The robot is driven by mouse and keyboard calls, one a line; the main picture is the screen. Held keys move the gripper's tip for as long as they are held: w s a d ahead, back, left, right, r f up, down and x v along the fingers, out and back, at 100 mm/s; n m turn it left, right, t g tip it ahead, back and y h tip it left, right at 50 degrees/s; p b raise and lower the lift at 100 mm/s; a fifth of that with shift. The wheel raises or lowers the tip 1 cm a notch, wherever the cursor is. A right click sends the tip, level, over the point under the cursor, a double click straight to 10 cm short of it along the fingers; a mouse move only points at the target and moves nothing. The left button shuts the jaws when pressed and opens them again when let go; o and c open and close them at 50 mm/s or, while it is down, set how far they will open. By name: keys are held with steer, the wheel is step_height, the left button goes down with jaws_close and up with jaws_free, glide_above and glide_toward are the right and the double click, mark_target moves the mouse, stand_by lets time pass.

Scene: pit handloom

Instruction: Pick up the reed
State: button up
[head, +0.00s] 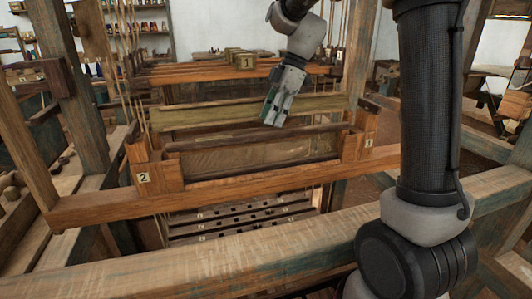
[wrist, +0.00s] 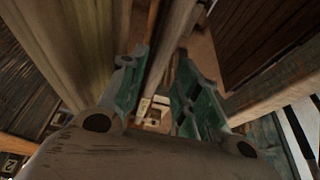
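A fine brownish panel that looks like the reed (head: 250,156) sits upright in the wooden frame of the loom in the head view, with a dark bar (head: 255,137) along its top. I cannot tell for certain that this panel is the reed. My gripper (head: 273,117) points down in front of or above the pale olive beam (head: 200,115), above the panel in the picture. In the wrist view my gripper (wrist: 160,62) has its two green fingers apart. A long rounded bar (wrist: 178,35) shows in the gap, seemingly beyond the fingers. I see nothing held.
A wooden cross beam (head: 240,183) with blocks marked 1 and 2 runs below the panel. Slotted dark treadles or slats (head: 240,218) lie under it. A thick front rail (head: 230,258) crosses the foreground. Upright posts (head: 75,90) stand at the left.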

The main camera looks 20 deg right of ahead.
mark_target(267, 131)
steer(key=x, duration=0.6)
steer(key=shift+c, duration=0.2)
jaws_close()
steer(key=shift+r, duration=0.1)
